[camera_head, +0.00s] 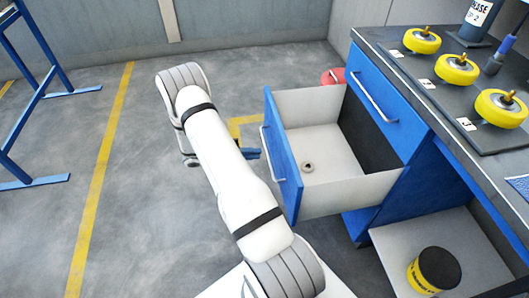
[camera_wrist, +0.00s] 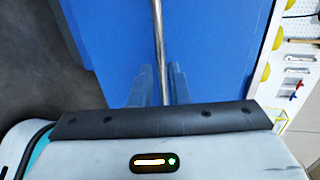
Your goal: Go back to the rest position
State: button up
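My gripper (camera_wrist: 161,85) shows in the wrist view with one finger on each side of a silver drawer handle (camera_wrist: 158,35). The fingers stand apart, with small gaps to the bar, so it looks open and not clamped. In the head view my gripper (camera_head: 251,153) is at the front of a blue drawer (camera_head: 283,165), next to its handle (camera_head: 267,155). My white arm reaches forward and bends back toward the drawer. The drawer is pulled out. A small dark ring-shaped part (camera_head: 308,166) lies on its floor.
The dark bench top (camera_head: 400,75) carries several yellow wheels (camera_head: 457,70) on numbered spots. A yellow-black can (camera_head: 434,270) stands on the lower shelf (camera_head: 395,240). A red round object (camera_head: 332,76) is behind the drawer. A blue frame (camera_head: 20,110) stands left. Floor between is clear.

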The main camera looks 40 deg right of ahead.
jog(key=shift+v, duration=1.1)
jog(key=s+a+r+m+t+y+p, duration=0.1)
jog(key=s+a+r+m+y+p, duration=0.15)
jog(key=r+m, duration=0.4)
jog(key=s+a+r+m+y+p, duration=0.2)
jog(key=a+r+m, duration=0.2)
jog(key=r, duration=0.6)
jog(key=s+a+r+m+t+y+p, duration=0.1)
jog(key=s+a+r+m+y+p, duration=0.15)
jog(key=r+m, duration=0.45)
jog(key=s+a+r+m+t+y+p, duration=0.3)
jog(key=s+a+r+m+t, duration=0.1)
jog(key=r, duration=0.5)
jog(key=s+a+r+m+t+y+p, duration=0.4)
jog(key=s+a+r+m, duration=0.3)
jog(key=a+r+m, duration=0.2)
jog(key=shift+v, duration=0.8)
jog(key=shift+w+d, duration=0.1)
